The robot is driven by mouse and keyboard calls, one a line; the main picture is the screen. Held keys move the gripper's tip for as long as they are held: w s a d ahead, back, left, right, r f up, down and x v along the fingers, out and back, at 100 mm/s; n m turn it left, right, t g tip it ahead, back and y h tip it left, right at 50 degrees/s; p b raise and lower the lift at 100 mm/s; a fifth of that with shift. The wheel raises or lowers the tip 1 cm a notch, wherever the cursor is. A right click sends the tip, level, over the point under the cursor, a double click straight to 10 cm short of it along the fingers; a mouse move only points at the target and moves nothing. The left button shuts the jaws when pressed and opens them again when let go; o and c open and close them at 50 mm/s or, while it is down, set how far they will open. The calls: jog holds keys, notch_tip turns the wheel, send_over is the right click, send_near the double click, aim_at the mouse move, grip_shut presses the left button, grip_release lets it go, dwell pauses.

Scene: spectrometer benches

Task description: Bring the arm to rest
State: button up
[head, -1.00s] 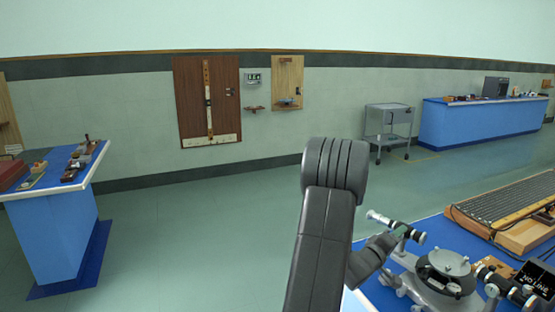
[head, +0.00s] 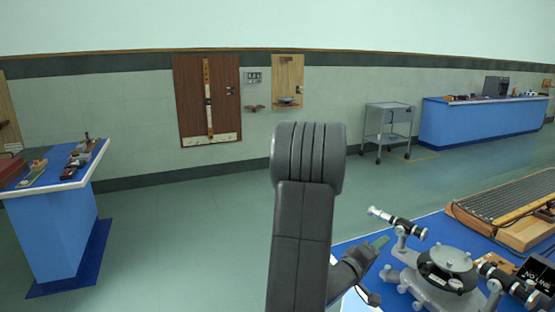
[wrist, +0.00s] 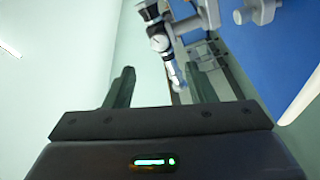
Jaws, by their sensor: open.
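My arm stands raised in the middle of the head view, bent at the top. My gripper (head: 380,243) shows small and partly hidden behind the arm, just left of the spectrometer (head: 446,268) on the blue bench top. In the wrist view my gripper (wrist: 160,82) has its two dark green fingers well apart with nothing held between them. Beyond the fingers, the wrist view shows the spectrometer's black and silver tube (wrist: 160,40). In the head view a gap shows between the fingers and this tube.
A black sign (head: 537,275) and a long ribbed panel (head: 515,207) are on the near bench at right. A blue bench (head: 55,240) with small items stands at left. A grey trolley (head: 388,122) stands near the wall. The floor between is clear.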

aim_at(398, 233)
jog(key=p+x, duration=0.2)
jog(key=x, duration=0.8)
jog(key=shift+w+d+r, duration=0.1)
jog(key=shift+d, duration=0.1)
jog(key=shift+w+d+f+m+b, duration=0.1)
jog(key=shift+f+m+b, duration=0.2)
jog(key=shift+b, duration=0.1)
jog(key=shift+r+m+b, duration=0.1)
jog(key=shift+m+b, duration=0.3)
jog(key=shift+m, duration=0.5)
jog(key=m+b, duration=0.3)
jog(key=m, duration=0.3)
jog(key=m+b, duration=0.2)
jog(key=m, duration=0.2)
jog(key=shift+m, duration=0.4)
jog(key=m+b, duration=0.2)
jog(key=m, duration=0.2)
jog(key=shift+v, duration=0.95)
jog(key=shift+w+r, duration=0.1)
jog(key=shift+r, duration=0.1)
